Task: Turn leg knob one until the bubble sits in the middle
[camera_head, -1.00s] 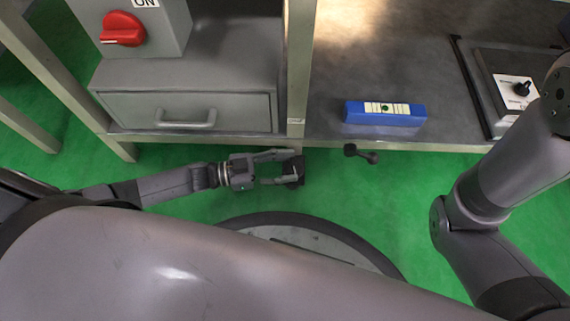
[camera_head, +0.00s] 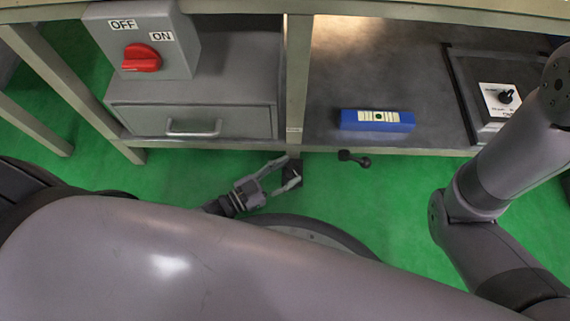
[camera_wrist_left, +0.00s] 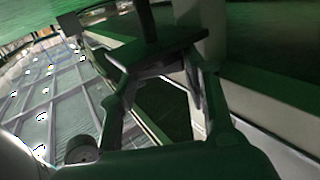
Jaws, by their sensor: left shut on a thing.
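The leg knob (camera_head: 293,171) is a dark block under the bench's middle post. My left gripper (camera_head: 285,172) has its fingers around it and is shut on it. In the left wrist view the dark knob (camera_wrist_left: 160,50) is between the finger ends of this gripper (camera_wrist_left: 160,75), with a dark stem rising above it. The blue spirit level (camera_head: 350,122) lies on the bench. Its small dark bubble (camera_head: 378,115) appears near the middle of the pale window; its exact offset is too small to tell. My right gripper is out of view.
A black handle with a ball end (camera_head: 354,159) sticks out below the bench edge. A grey drawer (camera_head: 190,122) and a box with a red switch (camera_head: 142,58) are at the left. A panel with a black dial (camera_head: 506,97) is at the right. Green floor lies below.

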